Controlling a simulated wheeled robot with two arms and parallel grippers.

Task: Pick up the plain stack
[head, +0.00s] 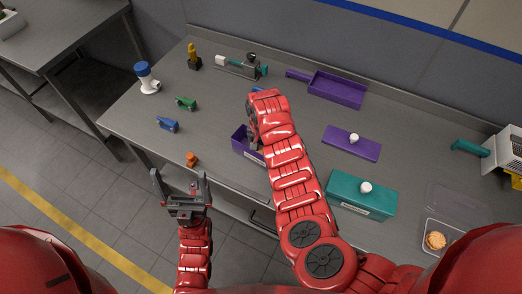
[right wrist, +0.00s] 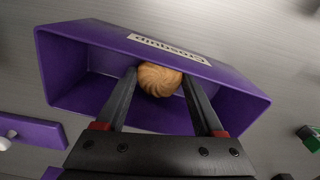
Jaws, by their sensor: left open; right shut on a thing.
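In the right wrist view, a golden-brown swirled biscuit (right wrist: 160,84) shows between the fingers of my right gripper (right wrist: 160,76), which is shut on it. The biscuit is at the open purple box (right wrist: 85,87), close to its labelled wall; whether others lie under it is hidden. In the head view the purple box (head: 239,141) is partly covered by my right arm, which hides most of the gripper and biscuit. My left gripper (head: 181,187) is open and empty, in front of the table's near edge.
A purple lid (head: 365,149) with a white knob lies right of the arm. A lidded teal box (head: 345,200) stands nearer. A clear tray (head: 429,249) with biscuits is at the right. A purple tray (head: 335,88), small toy vehicles and a blue-and-white item (head: 147,78) occupy the back and left.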

